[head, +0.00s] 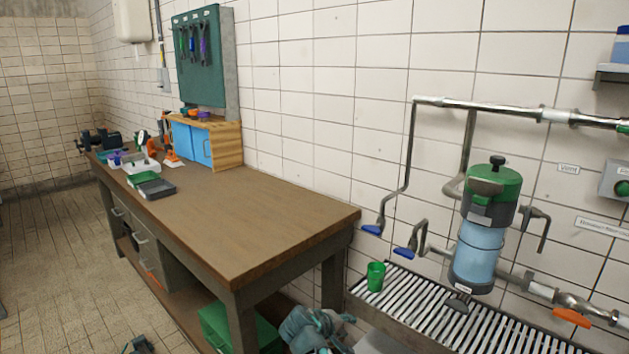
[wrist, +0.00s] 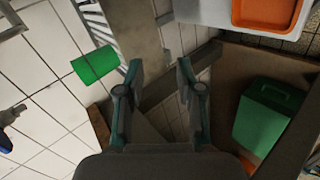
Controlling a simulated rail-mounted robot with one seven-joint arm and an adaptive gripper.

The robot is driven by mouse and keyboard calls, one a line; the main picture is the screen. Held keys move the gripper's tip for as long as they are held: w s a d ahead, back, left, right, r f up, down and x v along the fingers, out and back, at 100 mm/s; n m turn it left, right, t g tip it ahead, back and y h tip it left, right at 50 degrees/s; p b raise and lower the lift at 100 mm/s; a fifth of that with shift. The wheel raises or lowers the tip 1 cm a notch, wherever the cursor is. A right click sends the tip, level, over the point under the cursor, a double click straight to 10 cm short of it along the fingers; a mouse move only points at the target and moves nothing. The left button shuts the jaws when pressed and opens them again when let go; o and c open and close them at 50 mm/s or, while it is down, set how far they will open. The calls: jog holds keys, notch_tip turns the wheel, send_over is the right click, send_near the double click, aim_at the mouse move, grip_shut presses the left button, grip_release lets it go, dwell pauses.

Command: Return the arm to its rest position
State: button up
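My gripper (head: 318,322) is low in the head view, below the front right corner of the workbench and left of the slatted drain tray. In the wrist view my gripper (wrist: 160,78) has its two grey-teal fingers spread apart, with nothing between them. A green cup (head: 376,276) stands on the left end of the drain tray. The cup (wrist: 95,65) also shows in the wrist view, to the left of the fingers and apart from them. The rest position is not marked in either view.
The workbench (head: 235,220) has a wide bare top with small trays and tools at its far end. A green box (wrist: 268,118) stands on its lower shelf. A green-topped blue filter canister (head: 480,240) and pipes are above the drain tray (head: 500,330). Open tiled floor lies left.

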jog(key=s+d+f+m+g+y+p, duration=0.2)
jog(key=s+f+g, duration=0.2)
jog(key=s+f, duration=0.7)
jog(key=s+d+f+m+g+y+p, duration=0.1)
jog(key=s+d+f+g+y+p, duration=0.2)
jog(key=s+f, duration=0.85)
jog(key=s+d+f+m+g+y+p, duration=0.1)
jog(key=s+f+m+g+p, duration=0.1)
jog(key=s, duration=1)
jog(key=s+d+f+m+g+y+p, duration=0.1)
jog(key=s+f+g, duration=0.4)
jog(key=s, duration=0.8)
jog(key=shift+d+f+m+p, duration=0.5)
jog(key=shift+d+f+p, duration=0.1)
jog(key=shift+p, duration=0.15)
